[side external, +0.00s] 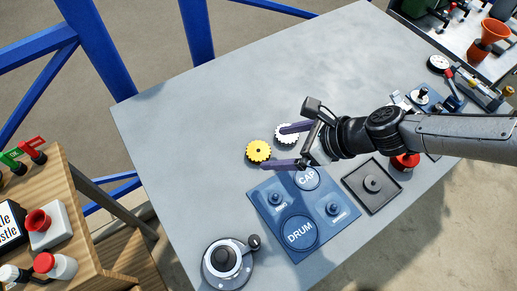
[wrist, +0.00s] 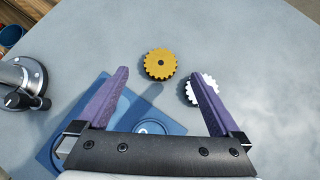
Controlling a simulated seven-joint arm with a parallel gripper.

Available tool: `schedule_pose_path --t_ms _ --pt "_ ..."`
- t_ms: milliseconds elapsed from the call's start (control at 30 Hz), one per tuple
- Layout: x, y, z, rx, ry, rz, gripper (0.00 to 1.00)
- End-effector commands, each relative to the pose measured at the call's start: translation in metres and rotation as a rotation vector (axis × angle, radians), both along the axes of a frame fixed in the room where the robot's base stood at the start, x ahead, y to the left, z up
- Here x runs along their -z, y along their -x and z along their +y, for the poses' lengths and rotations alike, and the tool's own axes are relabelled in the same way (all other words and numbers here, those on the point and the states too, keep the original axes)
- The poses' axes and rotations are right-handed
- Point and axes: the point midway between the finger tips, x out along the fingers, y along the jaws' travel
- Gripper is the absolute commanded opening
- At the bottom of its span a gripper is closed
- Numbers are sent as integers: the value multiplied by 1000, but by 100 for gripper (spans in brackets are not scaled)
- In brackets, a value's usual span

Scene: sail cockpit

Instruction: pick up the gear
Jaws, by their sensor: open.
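A yellow gear (side external: 258,151) lies flat on the grey table, left of my gripper in the side view. In the wrist view the yellow gear (wrist: 160,64) is ahead of the fingertips, between their lines. A white gear (side external: 287,133) lies beside it, partly hidden by a finger; in the wrist view the white gear (wrist: 203,88) is partly behind the right finger. My gripper (side external: 290,146) is open and empty, its purple fingers spread apart above the table. It also shows in the wrist view (wrist: 162,75). Neither finger visibly holds a gear.
A blue board (side external: 268,222) marked CAP and DRUM lies below my gripper. A round grey device with a knob (side external: 226,263) stands at the front left. A dark square tray (side external: 386,200) and a red button (side external: 405,161) are to the right. The table's upper left is clear.

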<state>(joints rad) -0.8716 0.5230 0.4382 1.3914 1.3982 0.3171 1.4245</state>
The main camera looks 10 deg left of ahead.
Motion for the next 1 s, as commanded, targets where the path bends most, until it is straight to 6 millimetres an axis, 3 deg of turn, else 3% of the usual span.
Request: schedule_pose_path --t_ms 433,767,1000 --pt "38 -9 30 -2 1 0 100" --pt "41 -10 34 -1 -1 -1 100" --pt "41 -10 34 -1 -1 -1 60"
